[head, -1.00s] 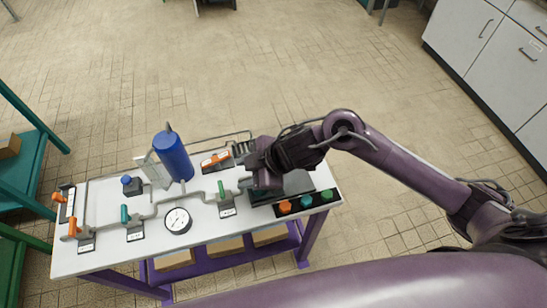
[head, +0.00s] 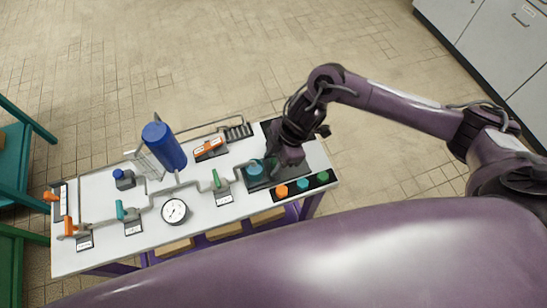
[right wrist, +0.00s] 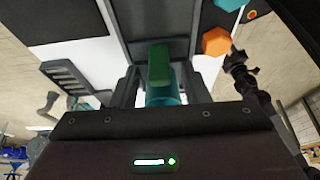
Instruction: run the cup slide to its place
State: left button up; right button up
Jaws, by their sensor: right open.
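The cup slide is a dark tray (head: 258,184) at the right end of the white table, with a teal cup (head: 255,168) on it. My right gripper (head: 275,163) is low over the tray, just right of the cup, and hides part of the tray. In the right wrist view my right gripper (right wrist: 160,84) is open. A green upright grip (right wrist: 159,65) and a teal round part (right wrist: 162,92) show between its fingers, with gaps at the sides. Whether a finger touches them cannot be told. My left gripper is not in view.
A strip with orange (head: 281,191), teal and green knobs lies along the tray's front. A green-handled valve (head: 217,180), a gauge (head: 175,211), a blue cylinder (head: 164,146) and an orange-handled block (head: 210,147) stand to the left. The floor behind the table is clear.

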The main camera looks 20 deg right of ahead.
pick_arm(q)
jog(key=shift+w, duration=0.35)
pick_arm(e)
jog(key=shift+f, duration=0.15)
grip_shut()
jog(key=d, duration=0.9)
jog(key=shift+w, duration=0.2)
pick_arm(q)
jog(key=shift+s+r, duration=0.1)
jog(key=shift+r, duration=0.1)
pick_arm(e)
jog(key=shift+a, duration=0.1)
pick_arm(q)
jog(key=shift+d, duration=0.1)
pick_arm(e)
grip_release()
